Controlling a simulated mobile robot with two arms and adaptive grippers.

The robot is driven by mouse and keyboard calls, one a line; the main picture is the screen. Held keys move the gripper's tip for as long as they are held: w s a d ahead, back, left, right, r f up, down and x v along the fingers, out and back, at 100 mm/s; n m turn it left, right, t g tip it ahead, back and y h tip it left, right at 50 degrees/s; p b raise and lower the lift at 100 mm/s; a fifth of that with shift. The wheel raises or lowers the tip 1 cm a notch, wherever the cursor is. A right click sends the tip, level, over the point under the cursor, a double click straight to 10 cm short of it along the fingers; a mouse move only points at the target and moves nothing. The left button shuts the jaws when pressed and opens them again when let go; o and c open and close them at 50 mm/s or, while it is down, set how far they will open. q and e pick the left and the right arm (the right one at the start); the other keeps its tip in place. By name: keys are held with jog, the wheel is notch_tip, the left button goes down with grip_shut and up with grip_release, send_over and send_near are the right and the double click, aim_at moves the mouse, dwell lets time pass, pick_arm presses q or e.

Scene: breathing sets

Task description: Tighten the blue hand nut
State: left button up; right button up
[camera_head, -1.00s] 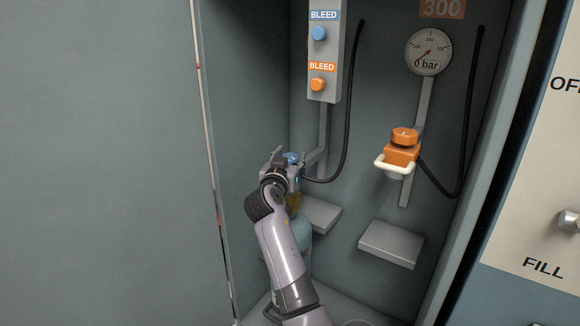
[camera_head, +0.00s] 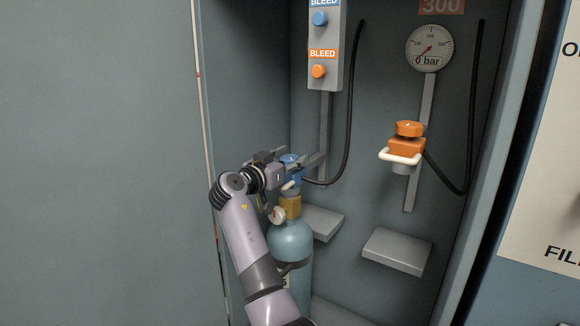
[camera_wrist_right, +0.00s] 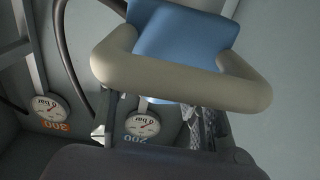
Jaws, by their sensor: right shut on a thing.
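The blue hand nut (camera_head: 289,158) shows in the head view at the left of the cabinet, on top of a blue connector (camera_head: 293,174) with a pale handle. My right gripper (camera_head: 285,163) is shut around the nut, hiding much of it. Below stands a light blue cylinder (camera_head: 290,240) with a brass valve (camera_head: 290,207). In the right wrist view, the blue connector (camera_wrist_right: 180,35) and its cream handle (camera_wrist_right: 175,80) fill the upper middle; the nut cannot be made out there. My left gripper is not in view.
An orange connector with an orange nut (camera_head: 410,128) hangs at the right under a gauge (camera_head: 429,48). A bleed panel (camera_head: 325,70) is above my gripper. A black hose (camera_head: 350,110) runs close by. Grey shelves (camera_head: 397,250) stick out below.

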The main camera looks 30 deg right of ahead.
jog(key=shift+m+g+h+b, duration=0.6)
jog(key=shift+m+g, duration=1)
jog(key=shift+g, duration=1.3)
jog(key=shift+m+g, duration=0.6)
jog(key=shift+m, duration=0.1)
jog(key=o, duration=1.2)
jog(key=shift+a, duration=0.1)
jog(key=a, duration=0.7)
jog(key=shift+a, duration=0.15)
